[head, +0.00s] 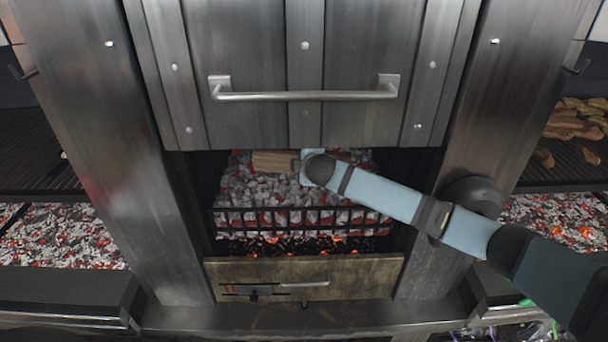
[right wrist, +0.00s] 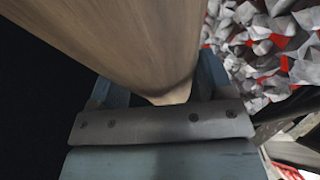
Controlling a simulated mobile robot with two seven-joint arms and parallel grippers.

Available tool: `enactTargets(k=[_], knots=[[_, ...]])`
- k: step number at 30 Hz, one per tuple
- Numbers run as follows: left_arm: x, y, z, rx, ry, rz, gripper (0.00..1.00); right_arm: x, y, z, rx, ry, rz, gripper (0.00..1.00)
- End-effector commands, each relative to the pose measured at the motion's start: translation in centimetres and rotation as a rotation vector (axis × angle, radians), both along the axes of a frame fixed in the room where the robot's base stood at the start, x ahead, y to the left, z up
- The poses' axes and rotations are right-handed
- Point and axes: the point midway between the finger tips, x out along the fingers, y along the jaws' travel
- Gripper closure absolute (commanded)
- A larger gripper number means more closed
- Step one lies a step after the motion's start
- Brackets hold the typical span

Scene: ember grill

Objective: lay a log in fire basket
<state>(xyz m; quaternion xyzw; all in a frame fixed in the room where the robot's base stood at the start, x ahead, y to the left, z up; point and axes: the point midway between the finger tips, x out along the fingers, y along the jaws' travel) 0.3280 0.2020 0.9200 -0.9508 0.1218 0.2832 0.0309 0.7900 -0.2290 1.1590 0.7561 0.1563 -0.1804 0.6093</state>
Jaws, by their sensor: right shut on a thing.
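A brown wooden log (head: 274,161) lies level over the heap of grey and red embers in the fire basket (head: 300,218), near its back. My right gripper (head: 304,166) reaches in from the right through the opening and is shut on the log. In the right wrist view the log (right wrist: 125,40) fills the upper left between the fingers of my gripper (right wrist: 160,95). Embers show beside it at upper right. Whether the log touches the embers I cannot tell. My left gripper is not in view.
A raised metal door with a bar handle (head: 303,95) hangs just above the opening. Steel posts stand on both sides. A drawer (head: 350,276) lies below the basket. Side grills hold embers, and the right rack (head: 575,165) holds several brown pieces.

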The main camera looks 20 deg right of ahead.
Motion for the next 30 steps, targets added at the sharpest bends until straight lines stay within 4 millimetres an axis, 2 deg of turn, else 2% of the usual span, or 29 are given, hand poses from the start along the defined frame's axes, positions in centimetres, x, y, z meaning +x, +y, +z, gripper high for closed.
enactTargets(k=[3, 15, 30], knots=[[-0.2, 0.2, -1.2, 0.009, 0.004, -0.011, 0.57, 1.1, -0.3, -1.0, 0.002, -0.003, -0.002, 0.78], [-0.3, -0.3, -3.3, 0.002, 0.010, -0.016, 0.57, 3.7, -1.1, -4.3, 0.002, -0.005, -0.001, 0.78], [0.2, -0.5, -3.2, -0.003, 0.003, -0.019, 0.57, 4.4, -1.2, -5.0, 0.001, -0.005, -0.001, 0.78]])
